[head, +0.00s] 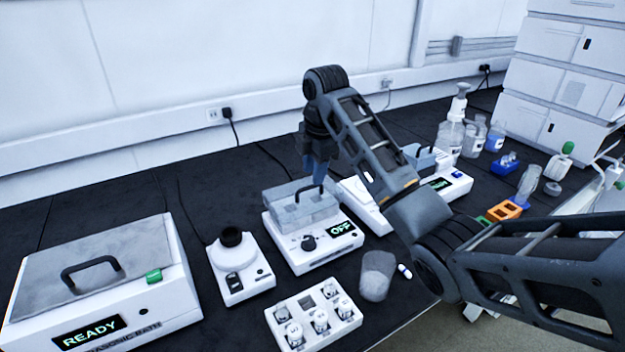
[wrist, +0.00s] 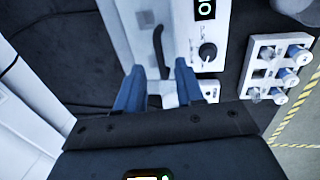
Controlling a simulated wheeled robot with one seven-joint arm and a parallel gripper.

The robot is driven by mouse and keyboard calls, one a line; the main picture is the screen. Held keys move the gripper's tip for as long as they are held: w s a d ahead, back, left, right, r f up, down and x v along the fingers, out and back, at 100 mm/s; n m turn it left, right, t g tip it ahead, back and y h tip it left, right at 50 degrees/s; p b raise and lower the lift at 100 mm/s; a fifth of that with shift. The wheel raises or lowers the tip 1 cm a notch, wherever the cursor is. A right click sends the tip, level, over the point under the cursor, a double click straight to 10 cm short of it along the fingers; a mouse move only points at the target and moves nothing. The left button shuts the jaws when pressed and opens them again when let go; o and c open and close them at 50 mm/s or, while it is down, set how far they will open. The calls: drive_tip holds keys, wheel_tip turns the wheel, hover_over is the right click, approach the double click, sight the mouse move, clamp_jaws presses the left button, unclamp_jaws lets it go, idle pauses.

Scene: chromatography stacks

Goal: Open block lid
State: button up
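The heating block (head: 312,256) is a white unit with a knob and a display reading OFF. Its clear lid (head: 287,209) is down and has a dark bar handle (head: 312,190). The handle also shows in the wrist view (wrist: 158,48). My gripper (head: 314,172) is above the lid, pointing down, with its blue fingertips close to the handle. In the wrist view my gripper (wrist: 158,85) has its two fingers apart, with the handle showing between and beyond them. I cannot tell whether a finger touches the handle.
An ultrasonic bath (head: 110,270) reading READY stands at the left. A small white mixer (head: 239,270) is left of the block. A vial rack (head: 313,313) and a beaker (head: 377,275) stand in front. Another device (head: 455,183) stands to the right, beyond my arm.

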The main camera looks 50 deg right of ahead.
sight(313, 198)
drive_tip(key=shift+w+d+f, duration=0.1)
drive_tip(key=shift+w+f, duration=0.05)
drive_tip(key=shift+f, duration=0.7)
drive_tip(key=shift+w+f, duration=0.15)
drive_tip(key=shift+f, duration=0.7)
clamp_jaws()
